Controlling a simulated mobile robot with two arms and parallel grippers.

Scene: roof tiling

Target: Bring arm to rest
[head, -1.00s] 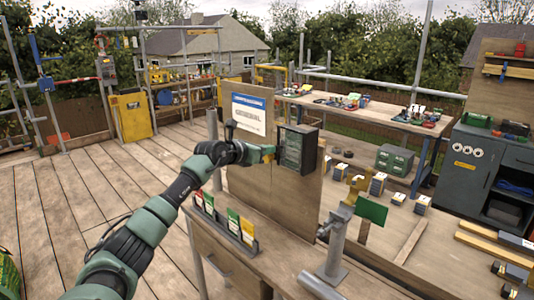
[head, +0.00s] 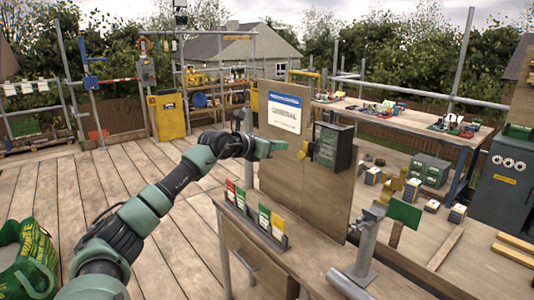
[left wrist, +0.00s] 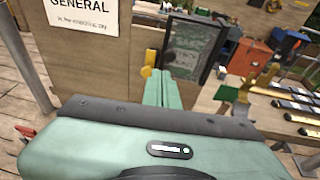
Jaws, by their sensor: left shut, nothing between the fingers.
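My left arm reaches in from the left in the head view. Its green gripper (head: 272,149) is shut and empty, held in the air in front of the wooden board. In the left wrist view the two green fingers (left wrist: 163,90) lie together, apart from the dark box behind them. The dark box (head: 333,146) with a greenish front is fixed on the board, and a yellow knob (head: 303,150) sticks out at its left side. The box also shows in the left wrist view (left wrist: 193,47). My right gripper is not in view.
The upright board (head: 290,180) carries a white and blue sign (head: 284,112). Below is a wooden desk (head: 300,262) with a card rack (head: 258,222) and a grey metal stand (head: 364,250). A green bag (head: 28,262) is at lower left. The deck (head: 110,175) at left is mostly clear.

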